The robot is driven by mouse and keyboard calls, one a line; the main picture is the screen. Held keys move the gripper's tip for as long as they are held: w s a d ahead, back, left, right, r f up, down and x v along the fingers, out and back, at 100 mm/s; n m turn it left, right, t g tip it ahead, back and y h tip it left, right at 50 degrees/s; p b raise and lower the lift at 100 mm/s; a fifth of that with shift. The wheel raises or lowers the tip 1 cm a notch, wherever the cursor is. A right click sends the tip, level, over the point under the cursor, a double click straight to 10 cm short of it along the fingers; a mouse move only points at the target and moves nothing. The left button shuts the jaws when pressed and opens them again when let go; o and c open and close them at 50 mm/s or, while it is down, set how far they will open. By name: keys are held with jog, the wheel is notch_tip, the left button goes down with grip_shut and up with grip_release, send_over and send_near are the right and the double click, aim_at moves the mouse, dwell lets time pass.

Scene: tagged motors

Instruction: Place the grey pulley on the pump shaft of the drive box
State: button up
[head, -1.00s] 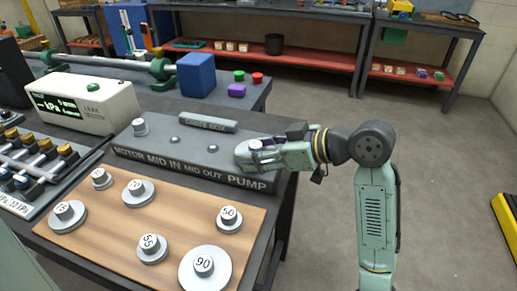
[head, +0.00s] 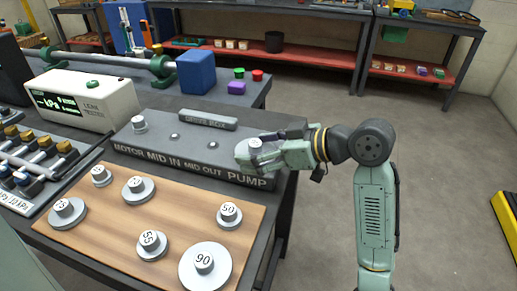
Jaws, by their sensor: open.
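The drive box (head: 197,165) is a long dark grey block lettered MOTOR, MID IN, MID OUT and PUMP. A grey pulley (head: 243,154) sits at its PUMP end, on the right. My gripper (head: 256,152) is open, with its fingers around the pulley's hub from the right. The fingers hide part of the pulley and the pump shaft under it, so I cannot tell how fully it is seated. Two short posts (head: 211,146) show at the MID positions.
A wooden board (head: 187,220) in front holds several grey numbered pulleys, including 90 (head: 205,268) and 50 (head: 229,216). A leak tester (head: 82,103) and a valve rack (head: 35,165) stand at left. A blue block (head: 196,73) stands behind the box.

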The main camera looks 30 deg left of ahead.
jog(key=shift+r, duration=0.25)
jog(key=shift+w+d, duration=0.1)
jog(key=shift+d, duration=0.2)
jog(key=s+b+v, duration=0.1)
jog(key=v, duration=1)
jog(key=shift+w+d+r+b, duration=0.15)
jog(key=shift+w+b, duration=0.25)
jog(key=shift+w, duration=0.05)
